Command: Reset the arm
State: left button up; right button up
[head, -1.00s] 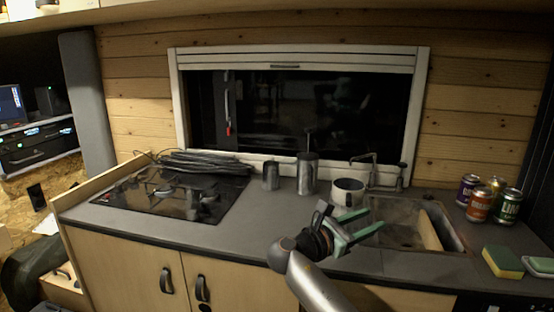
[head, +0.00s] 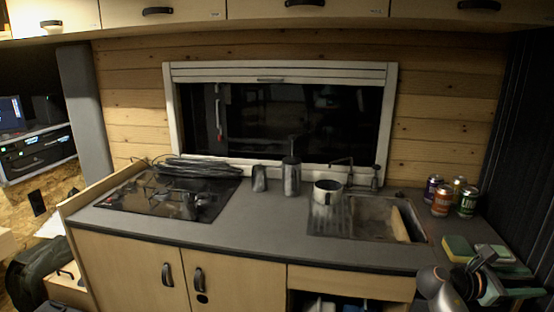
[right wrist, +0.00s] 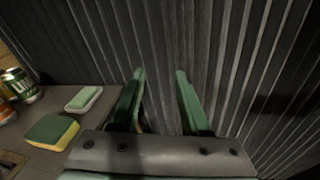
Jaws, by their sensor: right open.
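My right gripper (head: 517,272) is at the far right of the head view, by the right end of the counter (head: 255,225). Its green fingers also show in the right wrist view (right wrist: 159,80). They are apart, with nothing between them, and point at a dark ribbed wall (right wrist: 230,60). My left gripper is in neither view.
A green-yellow sponge (right wrist: 50,132) and a pale dish with a green pad (right wrist: 84,98) lie left of the fingers. Several cans (head: 441,199) stand behind. The sink (head: 372,218), pot (head: 327,193) and cooktop (head: 165,200) are further left. Cabinets (head: 310,8) hang overhead.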

jog(key=w+a+f+m+t+y, duration=0.2)
jog(key=w+a+t+y, duration=0.15)
jog(key=w+t, duration=0.35)
jog(key=w+a+f+m+t+y, duration=0.2)
jog(key=w+a+f+t+y, duration=0.15)
jog(key=w, duration=0.45)
jog(key=w+a+r+m+t+y, duration=0.6)
jog(key=a+m+t+y, duration=0.15)
jog(key=a, duration=0.25)
jog(key=s+a+f+g+y, duration=0.2)
jog(key=s+a+f, duration=0.4)
jog(key=f, duration=0.4)
jog(key=s+a+f+g+y, duration=0.15)
jog(key=s+a+f, duration=0.25)
jog(key=s+f, duration=0.55)
jog(key=s+a+f+g, duration=0.2)
jog(key=s+a+f, duration=0.2)
jog(key=s, duration=0.8)
jog(key=s+a+f+m+g+y, duration=0.1)
jog(key=s+a+f, duration=0.4)
jog(key=s, duration=0.8)
notch_tip(320, 180, down, 4)
jog(key=shift+s+r+g, duration=0.1)
jog(key=shift+s+g, duration=0.1)
jog(key=shift+g, duration=0.55)
